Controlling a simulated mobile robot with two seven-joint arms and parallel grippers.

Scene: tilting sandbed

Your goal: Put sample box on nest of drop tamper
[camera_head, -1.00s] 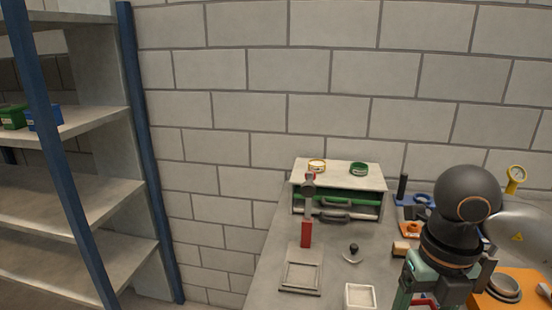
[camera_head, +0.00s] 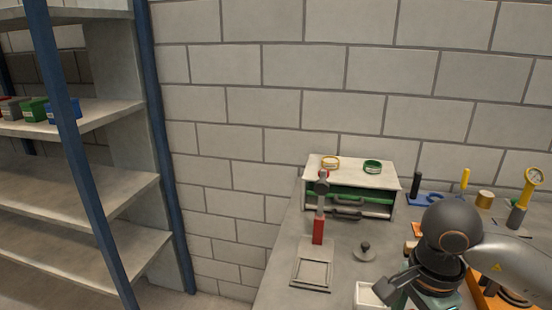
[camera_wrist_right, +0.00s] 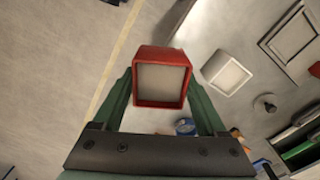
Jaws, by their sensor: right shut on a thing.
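The sample box is a red-rimmed box with a pale inside (camera_wrist_right: 161,82), held between the green fingers of my right gripper (camera_wrist_right: 161,98) in the right wrist view. The box is above the floor and table-edge area, apart from the tamper. In the head view my right arm and wrist hide the box. The drop tamper (camera_head: 318,231) has a red post with a dark head and stands on the table left of my right arm. Its nest, a square frame (camera_head: 297,286), lies in front of the post and looks empty; it also shows in the right wrist view (camera_wrist_right: 265,43). My left gripper is out of view.
A white open box (camera_head: 361,297) stands between the nest and my right wrist. A grey knobbed disc (camera_head: 364,252) lies right of the post. A drawer cabinet (camera_head: 350,170) with two rings stands behind. Orange and blue fixtures are at right. Shelving (camera_head: 80,185) is at left.

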